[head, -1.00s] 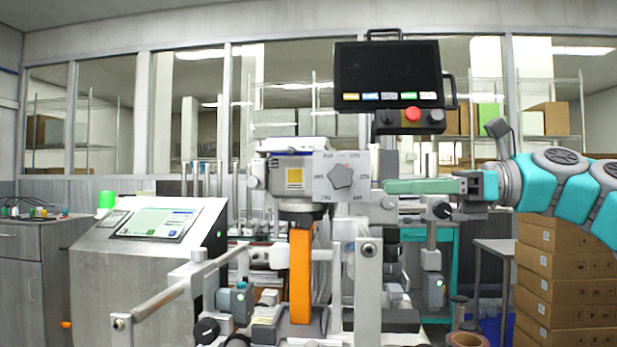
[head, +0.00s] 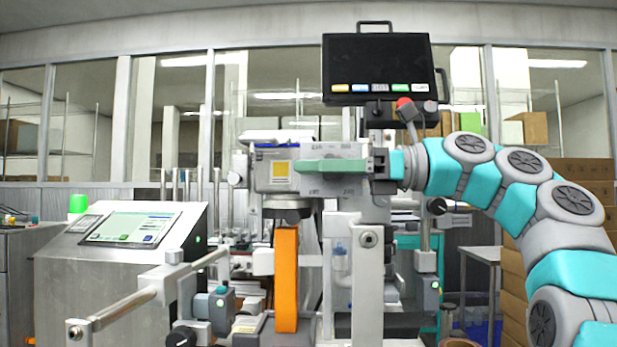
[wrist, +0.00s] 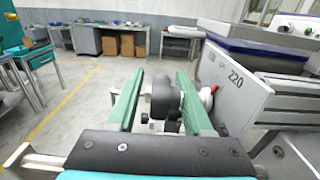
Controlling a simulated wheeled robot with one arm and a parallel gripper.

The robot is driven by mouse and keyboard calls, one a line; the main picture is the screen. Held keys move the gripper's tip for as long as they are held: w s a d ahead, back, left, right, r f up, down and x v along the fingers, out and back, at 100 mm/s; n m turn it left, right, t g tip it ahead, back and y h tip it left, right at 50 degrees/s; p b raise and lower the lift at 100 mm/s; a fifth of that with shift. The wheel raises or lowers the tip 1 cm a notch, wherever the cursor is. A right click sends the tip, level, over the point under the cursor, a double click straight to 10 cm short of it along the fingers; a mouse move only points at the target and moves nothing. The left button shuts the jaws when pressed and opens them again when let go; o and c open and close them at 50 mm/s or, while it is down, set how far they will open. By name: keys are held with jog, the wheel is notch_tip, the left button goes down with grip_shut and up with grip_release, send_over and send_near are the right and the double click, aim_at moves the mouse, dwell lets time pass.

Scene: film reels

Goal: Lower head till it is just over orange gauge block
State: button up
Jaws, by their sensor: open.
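The orange gauge block (head: 286,280) stands upright below the machine head (head: 275,172), under its dark round lower end (head: 287,207). Any gap between them looks small, and I cannot tell its exact size. My gripper (head: 300,166) is in front of the grey numbered dial plate (head: 340,187) beside the head and hides most of it, including its knob. In the wrist view my gripper (wrist: 160,80) is open, with a dark round knob (wrist: 165,97) between the green fingers. The plate marked 220 (wrist: 232,92) is just right of the right finger.
A black screen panel with a red button (head: 378,70) is above the plate. A steel console (head: 125,240) stands at left, and a bar (head: 130,308) juts out in front. Cardboard boxes (head: 513,290) are stacked behind my arm. The wrist view shows open floor (wrist: 95,100) at left.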

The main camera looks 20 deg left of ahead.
jog(key=shift+s+a, duration=0.1)
jog(key=shift+a, duration=0.45)
grip_shut()
